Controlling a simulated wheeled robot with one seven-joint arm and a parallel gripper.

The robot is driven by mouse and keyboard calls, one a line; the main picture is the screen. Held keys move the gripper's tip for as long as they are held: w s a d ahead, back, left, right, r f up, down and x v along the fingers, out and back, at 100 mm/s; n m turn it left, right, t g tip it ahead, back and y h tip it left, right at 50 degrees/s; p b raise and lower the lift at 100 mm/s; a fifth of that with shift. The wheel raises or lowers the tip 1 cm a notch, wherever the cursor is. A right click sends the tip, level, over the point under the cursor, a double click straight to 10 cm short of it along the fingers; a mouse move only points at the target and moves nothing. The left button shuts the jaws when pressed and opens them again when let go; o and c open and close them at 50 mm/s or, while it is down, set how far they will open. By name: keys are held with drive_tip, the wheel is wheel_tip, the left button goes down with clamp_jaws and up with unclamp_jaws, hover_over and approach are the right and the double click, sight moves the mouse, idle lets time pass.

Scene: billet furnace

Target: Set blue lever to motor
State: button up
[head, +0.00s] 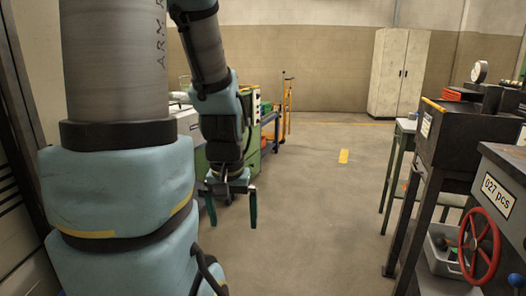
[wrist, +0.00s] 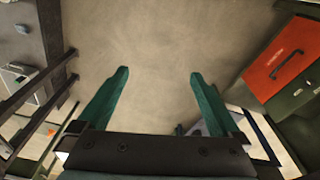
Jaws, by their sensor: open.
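A blue knob (head: 515,280), which may be the end of the blue lever, shows at the lower right edge of the head view. The rest of the lever and any motor marking are out of view or unreadable. My gripper (head: 232,222) hangs with its fingers down over the aisle, far to the left of the knob. Its green fingers are apart and empty, as the wrist view (wrist: 160,75) also shows.
A dark furnace-like box (head: 450,140) on legs stands at the right, with a grey bin (head: 440,258) below. Green cabinets and a trolley (head: 284,110) stand behind my gripper. An orange drawer (wrist: 282,60) shows in the wrist view. The middle aisle is clear up to a white cabinet (head: 398,72).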

wheel_tip(320, 180, up, 12)
drive_tip(key=p, duration=1)
